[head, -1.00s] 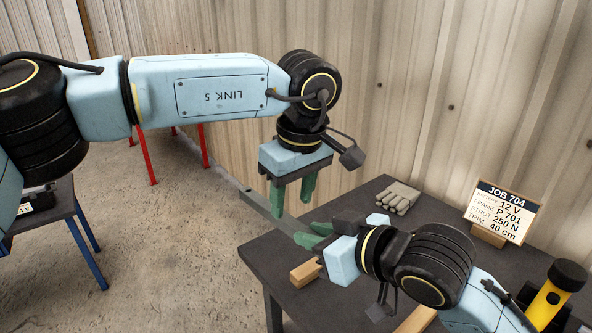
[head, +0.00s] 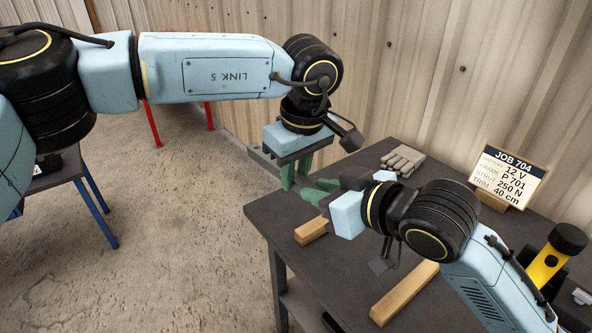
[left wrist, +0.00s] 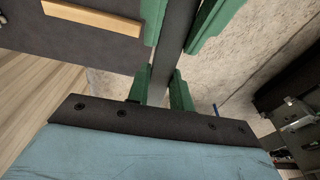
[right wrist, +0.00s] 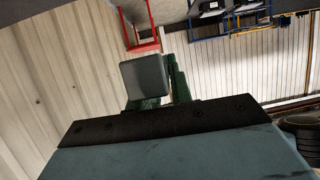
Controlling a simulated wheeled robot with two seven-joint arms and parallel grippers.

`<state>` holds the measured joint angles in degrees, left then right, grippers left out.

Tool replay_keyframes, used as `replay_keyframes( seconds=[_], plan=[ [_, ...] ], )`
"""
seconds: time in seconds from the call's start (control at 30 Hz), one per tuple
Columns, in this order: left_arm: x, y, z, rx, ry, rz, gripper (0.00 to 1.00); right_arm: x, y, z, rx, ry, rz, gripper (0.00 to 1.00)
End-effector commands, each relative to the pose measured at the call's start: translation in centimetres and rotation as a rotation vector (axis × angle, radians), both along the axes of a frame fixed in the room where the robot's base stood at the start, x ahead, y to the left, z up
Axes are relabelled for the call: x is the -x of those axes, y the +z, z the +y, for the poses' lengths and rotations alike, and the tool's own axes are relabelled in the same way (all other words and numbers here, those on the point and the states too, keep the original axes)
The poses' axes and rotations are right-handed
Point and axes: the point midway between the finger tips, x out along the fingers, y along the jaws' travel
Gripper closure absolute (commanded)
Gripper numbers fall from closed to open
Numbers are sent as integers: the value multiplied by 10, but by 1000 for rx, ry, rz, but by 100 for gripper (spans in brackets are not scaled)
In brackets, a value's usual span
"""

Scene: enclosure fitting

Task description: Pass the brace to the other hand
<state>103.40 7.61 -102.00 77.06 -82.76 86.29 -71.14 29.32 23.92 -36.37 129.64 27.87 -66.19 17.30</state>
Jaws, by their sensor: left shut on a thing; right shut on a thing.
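The brace (head: 264,161) is a grey flat bar held above the left edge of the dark table, its free end pointing back and left. My left gripper (head: 294,176) comes down from above and is shut on it. In the left wrist view the brace (left wrist: 176,42) runs between the green fingers. My right gripper (head: 320,190) reaches in from the right and is also shut on the brace, close beside the left fingers. In the right wrist view the brace (right wrist: 145,77) shows as a grey block at the fingers. Its gripped part is mostly hidden in the head view.
The dark table (head: 345,262) carries a short wooden block (head: 310,231), a longer wooden bar (head: 404,293), grey gloves (head: 403,160), a job sign (head: 508,177) and a yellow flashlight (head: 552,258). A blue-legged stand (head: 92,208) is at left. Open floor lies between them.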

Motion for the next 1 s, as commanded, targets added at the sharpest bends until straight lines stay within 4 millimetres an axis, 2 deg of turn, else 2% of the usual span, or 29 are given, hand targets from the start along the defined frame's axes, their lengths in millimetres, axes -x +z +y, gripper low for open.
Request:
replay_keyframes(
  seconds=[0.1,0.13,0.3,0.67,1.0],
  plan=[
    [-1,1,-2,7,-2,-6,100,4,2,4,-8,15,-1,100],
    [-1,2,-2,7,-2,-7,100,4,2,5,-8,16,-1,74],
    [-1,2,-2,6,-2,-6,100,4,1,4,-7,14,0,53],
    [-1,1,-1,4,-2,-5,100,7,3,-1,-3,10,-1,53],
    [-1,1,-1,4,-2,-5,100,43,23,-34,-3,11,-1,53]
  ],
)
